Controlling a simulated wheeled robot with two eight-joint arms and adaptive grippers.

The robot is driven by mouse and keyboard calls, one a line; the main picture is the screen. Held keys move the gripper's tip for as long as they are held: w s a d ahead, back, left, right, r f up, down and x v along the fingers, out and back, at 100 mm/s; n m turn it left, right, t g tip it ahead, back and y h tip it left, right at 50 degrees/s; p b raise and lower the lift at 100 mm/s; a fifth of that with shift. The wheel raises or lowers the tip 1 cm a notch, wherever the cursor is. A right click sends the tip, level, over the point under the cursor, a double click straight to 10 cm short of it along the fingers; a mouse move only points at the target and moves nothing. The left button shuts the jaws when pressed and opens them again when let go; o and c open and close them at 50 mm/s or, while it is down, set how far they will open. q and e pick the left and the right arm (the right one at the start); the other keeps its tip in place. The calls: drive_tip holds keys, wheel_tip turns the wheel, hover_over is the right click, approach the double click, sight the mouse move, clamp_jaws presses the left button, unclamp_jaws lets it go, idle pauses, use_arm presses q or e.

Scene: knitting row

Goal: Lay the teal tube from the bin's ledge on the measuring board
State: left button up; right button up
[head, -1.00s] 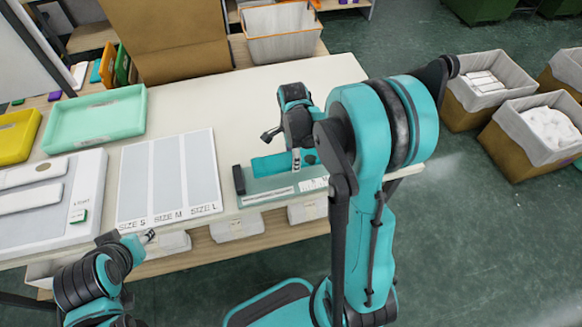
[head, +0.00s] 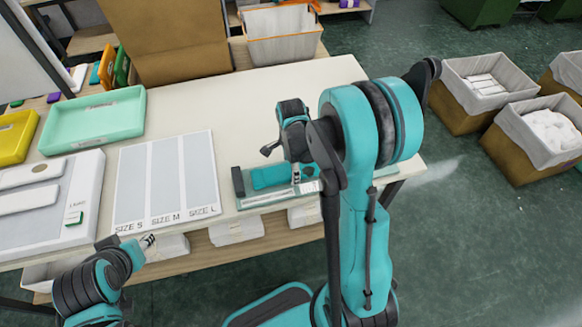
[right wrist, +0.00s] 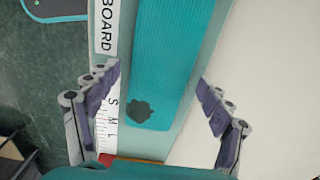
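The teal tube (head: 271,177) lies flat along the measuring board (head: 243,203), a pale teal strip with a dark block at its left end, near the table's front edge. In the right wrist view the tube (right wrist: 165,60) lies lengthwise over the board, beside the printed size scale (right wrist: 112,108). In the head view my right gripper (head: 296,172) is at the tube's right end. My left gripper (head: 148,241) is empty by the table's front edge; its opening is too small to judge.
A size chart (head: 166,183) lies left of the board. A mint tray (head: 95,117), a yellow tray (head: 15,138) and a white panel (head: 40,218) are further left. Lined bins (head: 540,130) stand on the floor at right.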

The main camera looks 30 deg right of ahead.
drive_tip(key=shift+r, duration=0.1)
drive_tip(key=shift+r+p, duration=0.3)
wheel_tip(320, 180, up, 12)
drive_tip(key=f+p, duration=0.1)
drive_tip(key=p, duration=0.2)
drive_tip(key=s+a+r+n+t, duration=0.3)
drive_tip(key=s+a+r+n, duration=0.1)
drive_tip(key=n, duration=0.6)
drive_tip(key=s+a+r+n+t, duration=0.4)
drive_tip(key=s+n, duration=0.3)
drive_tip(key=n, duration=0.3)
drive_tip(key=shift+s+a+r+n, duration=0.2)
drive_tip(key=shift+a+r+n, duration=0.15)
drive_tip(key=shift+a, duration=0.25)
